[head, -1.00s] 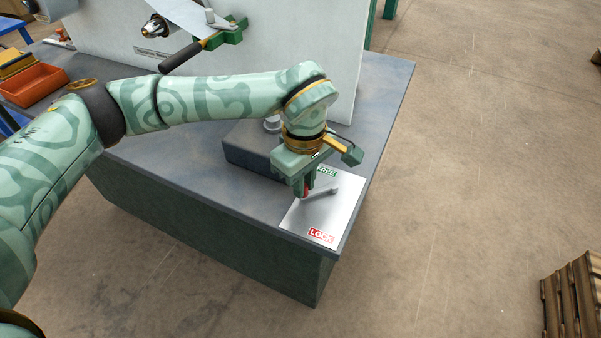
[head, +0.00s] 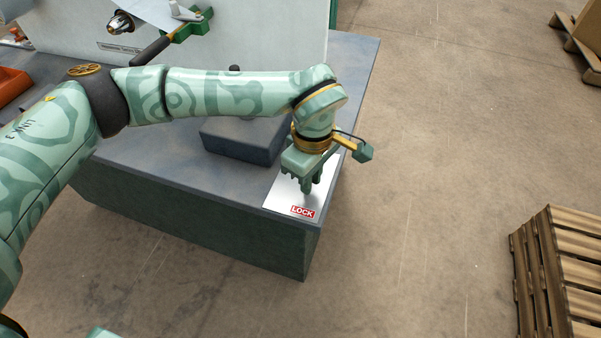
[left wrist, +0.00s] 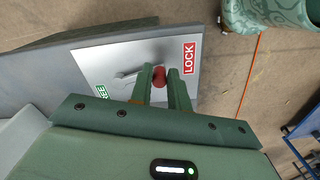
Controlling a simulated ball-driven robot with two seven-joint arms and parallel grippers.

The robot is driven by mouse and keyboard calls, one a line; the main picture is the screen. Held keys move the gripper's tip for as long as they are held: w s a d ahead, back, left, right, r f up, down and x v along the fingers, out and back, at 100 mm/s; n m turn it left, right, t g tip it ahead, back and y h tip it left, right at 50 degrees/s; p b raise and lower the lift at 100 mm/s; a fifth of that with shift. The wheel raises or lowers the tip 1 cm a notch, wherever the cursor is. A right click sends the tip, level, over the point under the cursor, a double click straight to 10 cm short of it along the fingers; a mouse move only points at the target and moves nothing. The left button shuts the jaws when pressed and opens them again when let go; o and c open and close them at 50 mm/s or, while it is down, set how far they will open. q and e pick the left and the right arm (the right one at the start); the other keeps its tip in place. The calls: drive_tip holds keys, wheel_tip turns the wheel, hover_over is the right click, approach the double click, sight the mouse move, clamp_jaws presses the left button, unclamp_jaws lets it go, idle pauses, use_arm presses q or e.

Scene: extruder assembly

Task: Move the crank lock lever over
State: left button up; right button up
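The crank lock lever (left wrist: 127,75) lies on a bright metal plate (left wrist: 88,62) with a green FREE label (left wrist: 102,91) and a red LOCK label (left wrist: 189,57). Its red knob (left wrist: 158,77) fills the gap between the two fingers of my left gripper (left wrist: 160,80), which looks shut on it. The lever's arm points from its pivot toward the LOCK side. In the head view my left gripper (head: 308,192) is low over the plate, just behind the LOCK label (head: 302,211), and hides the lever and the FREE label.
The plate sits at the front right corner of the grey bench (head: 345,75). A dark block (head: 240,140) stands left of it. A crank handle (head: 150,50) is on the white panel behind. Wooden pallets (head: 560,270) stand on the floor at right.

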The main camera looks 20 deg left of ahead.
use_arm(q)
drive_tip(key=o, duration=0.4)
drive_tip(key=shift+w, duration=0.25)
wheel_tip(320, 180, up, 6)
drive_tip(key=p, duration=0.4)
drive_tip(key=shift+s+r, duration=0.1)
use_arm(e)
drive_tip(key=w+r, duration=0.2)
drive_tip(key=r, duration=0.1)
drive_tip(key=shift+r+t, duration=0.2)
drive_tip(key=shift+t, duration=0.1)
